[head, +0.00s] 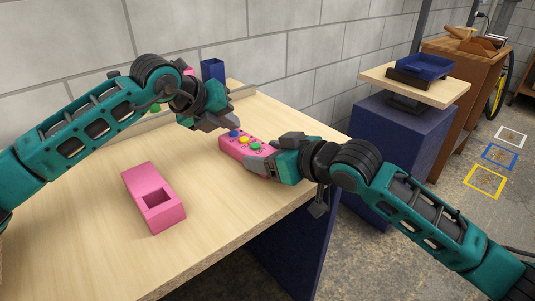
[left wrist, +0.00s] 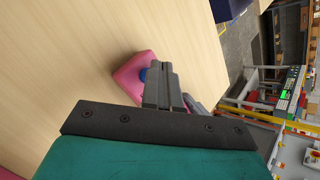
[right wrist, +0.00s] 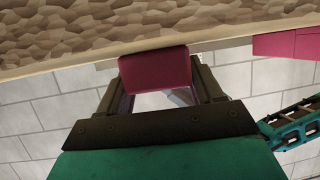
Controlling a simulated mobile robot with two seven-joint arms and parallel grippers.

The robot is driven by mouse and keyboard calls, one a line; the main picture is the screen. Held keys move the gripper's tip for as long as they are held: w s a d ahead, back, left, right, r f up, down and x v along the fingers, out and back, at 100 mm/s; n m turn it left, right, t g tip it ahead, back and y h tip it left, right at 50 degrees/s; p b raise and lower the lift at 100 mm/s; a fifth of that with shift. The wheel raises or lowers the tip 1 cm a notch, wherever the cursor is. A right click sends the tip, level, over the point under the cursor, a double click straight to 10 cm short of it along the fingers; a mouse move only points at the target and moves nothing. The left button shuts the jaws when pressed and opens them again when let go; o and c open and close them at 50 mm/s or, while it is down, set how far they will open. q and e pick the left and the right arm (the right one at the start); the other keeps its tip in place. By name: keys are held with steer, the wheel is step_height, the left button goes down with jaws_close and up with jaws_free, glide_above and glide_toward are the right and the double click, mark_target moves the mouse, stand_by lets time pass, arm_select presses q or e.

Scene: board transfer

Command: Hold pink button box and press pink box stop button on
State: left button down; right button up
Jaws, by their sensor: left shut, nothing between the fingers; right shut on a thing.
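The pink button box (head: 228,149) lies at the far right part of the table, with a blue button (head: 234,134), a yellow button (head: 244,140) and a green button (head: 255,146) in a row on top. My right gripper (head: 264,166) is shut on its near right end; the right wrist view shows the box (right wrist: 155,72) between the fingers. My left gripper (head: 230,123) is shut and empty, its tips just above the blue button. In the left wrist view the closed fingers (left wrist: 162,84) partly cover the blue button (left wrist: 143,75); contact cannot be told.
A pink block with a square opening (head: 140,184) sits on the wooden table (head: 85,230) at front left. A blue container (head: 212,69) stands at the back, and pink and green things are partly hidden behind my left arm. A blue cabinet stands right of the table.

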mark_target(230, 134)
arm_select(q)
steer(key=shift+f, duration=0.2)
steer(key=shift+r, duration=0.9)
step_height(230, 134, up, 6)
stand_by(0.5)
arm_select(e)
steer(key=o, duration=1.2)
steer(key=shift+o, duration=0.2)
